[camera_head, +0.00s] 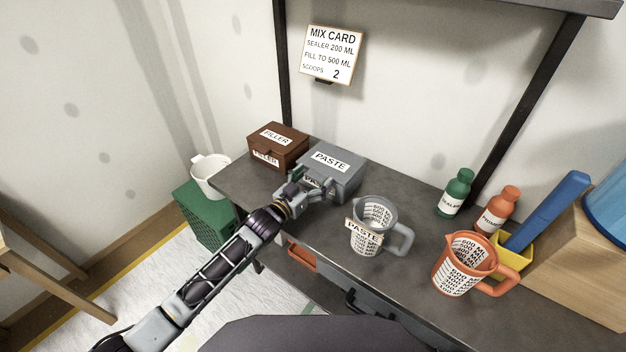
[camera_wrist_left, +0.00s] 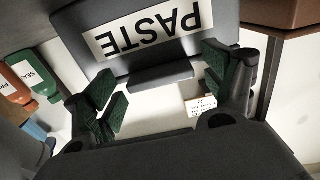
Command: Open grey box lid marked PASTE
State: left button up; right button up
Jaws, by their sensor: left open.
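The grey box (camera_head: 345,183) marked PASTE stands on the dark bench, its lid (camera_head: 336,153) down and shut. My left gripper (camera_head: 318,188) is at the box's front face and partly hides the front label. In the left wrist view, the open jaws (camera_wrist_left: 155,103) have green pads to either side, with nothing held between them. A grey ledge (camera_wrist_left: 160,77) on the box lies at the gap between the fingers, next to the upside-down PASTE label (camera_wrist_left: 150,30). I cannot tell whether the pads touch the box. My right gripper is not in view.
A brown FILLER box (camera_head: 281,148) stands close on the left. A grey PASTE jug (camera_head: 373,225) stands just to the right. Farther right are an orange jug (camera_head: 463,265), a green bottle (camera_head: 455,193) and an orange bottle (camera_head: 496,211). The MIX CARD (camera_head: 332,55) hangs behind.

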pick_arm(q)
jog(key=c, duration=1.5)
jog(key=shift+o, duration=0.2)
jog(key=shift+r, duration=0.1)
